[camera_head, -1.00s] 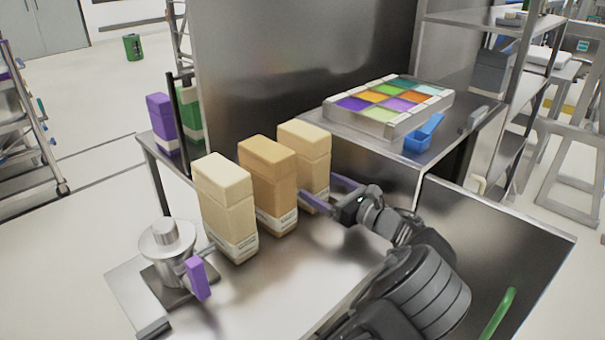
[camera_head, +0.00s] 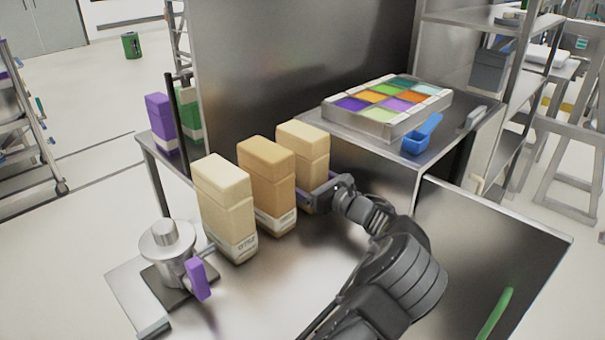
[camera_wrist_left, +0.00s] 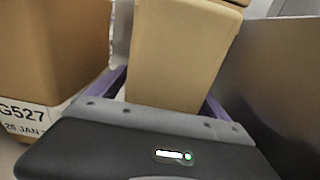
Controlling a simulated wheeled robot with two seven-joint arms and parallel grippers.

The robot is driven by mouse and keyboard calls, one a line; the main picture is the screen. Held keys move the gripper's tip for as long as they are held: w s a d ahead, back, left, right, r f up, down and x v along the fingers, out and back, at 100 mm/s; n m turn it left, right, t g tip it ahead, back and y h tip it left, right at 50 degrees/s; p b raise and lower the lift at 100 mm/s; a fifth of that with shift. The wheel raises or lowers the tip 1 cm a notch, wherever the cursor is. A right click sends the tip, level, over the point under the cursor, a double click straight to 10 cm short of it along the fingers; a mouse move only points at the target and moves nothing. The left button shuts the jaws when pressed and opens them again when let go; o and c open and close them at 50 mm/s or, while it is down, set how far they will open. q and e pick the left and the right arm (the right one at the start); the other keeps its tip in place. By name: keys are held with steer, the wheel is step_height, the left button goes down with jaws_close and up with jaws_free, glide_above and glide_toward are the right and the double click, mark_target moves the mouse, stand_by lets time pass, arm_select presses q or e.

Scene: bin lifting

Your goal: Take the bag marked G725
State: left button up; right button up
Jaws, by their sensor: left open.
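Three paper bags stand upright in a row on the steel table: a pale front bag (camera_head: 226,195), a browner middle bag (camera_head: 268,172) and a pale far bag (camera_head: 303,150). The left wrist view shows the middle bag (camera_wrist_left: 50,50) with a label reading G527. The front bag's label is too small to read surely. My left gripper (camera_head: 312,196) is open at the far bag's lower part. In the left wrist view, its purple fingers (camera_wrist_left: 165,88) lie on either side of the far bag (camera_wrist_left: 182,50), whose label is hidden. My right gripper is out of view.
A metal pot with a purple handle (camera_head: 198,278) stands at the table's front left. Purple (camera_head: 160,125) and green containers stand behind. A tray of coloured compartments (camera_head: 388,112) and a blue scoop (camera_head: 421,135) sit on the raised surface. The table's front middle is clear.

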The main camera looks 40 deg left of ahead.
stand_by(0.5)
arm_select(q)
steer(key=c, duration=1.8)
steer(key=shift+r, duration=0.2)
